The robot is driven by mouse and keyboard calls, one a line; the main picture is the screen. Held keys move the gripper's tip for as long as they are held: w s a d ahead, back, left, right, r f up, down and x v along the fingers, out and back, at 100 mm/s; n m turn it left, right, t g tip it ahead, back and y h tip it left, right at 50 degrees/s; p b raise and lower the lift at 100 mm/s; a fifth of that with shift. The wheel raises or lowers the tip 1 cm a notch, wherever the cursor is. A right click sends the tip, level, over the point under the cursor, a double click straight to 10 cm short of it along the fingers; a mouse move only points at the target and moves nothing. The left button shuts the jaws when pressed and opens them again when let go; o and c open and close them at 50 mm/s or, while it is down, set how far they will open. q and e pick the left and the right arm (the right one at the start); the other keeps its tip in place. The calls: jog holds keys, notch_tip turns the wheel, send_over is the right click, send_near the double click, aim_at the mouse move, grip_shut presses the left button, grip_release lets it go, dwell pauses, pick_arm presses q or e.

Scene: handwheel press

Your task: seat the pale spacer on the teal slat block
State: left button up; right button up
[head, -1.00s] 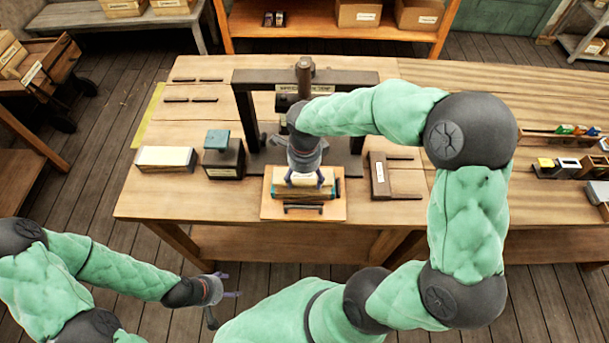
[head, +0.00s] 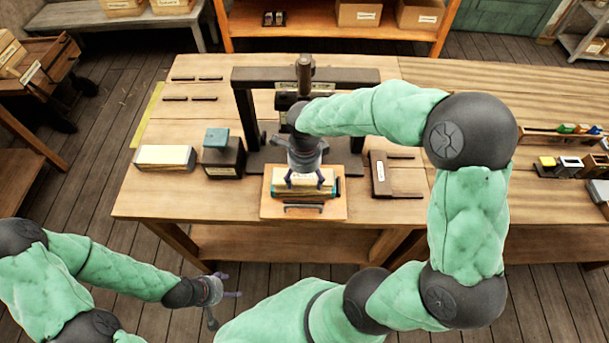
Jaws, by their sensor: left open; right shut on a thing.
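The pale spacer (head: 318,187) is a cream bar between the fingers of my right gripper (head: 305,182), which is shut on it. It lies low over the teal slat block, lengthwise along it. Most of the block is hidden under the spacer and fingers; a teal end (head: 337,187) shows at the right. I cannot tell whether spacer and block touch. The block is on a wooden board (head: 270,210) with a dark handle at its front. My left gripper (head: 228,297) is open and empty, over the floor in front of the bench.
The dark press frame (head: 245,110) stands just behind the board. To its left are a dark block with a teal top (head: 222,158) and a cream-topped block (head: 165,157). A dark labelled piece (head: 379,176) lies to its right. The front left bench top is clear.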

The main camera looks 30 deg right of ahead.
jog(key=shift+f+b, duration=0.5)
jog(key=shift+f, duration=0.1)
jog(key=o, duration=1.2)
notch_tip(320, 180, up, 12)
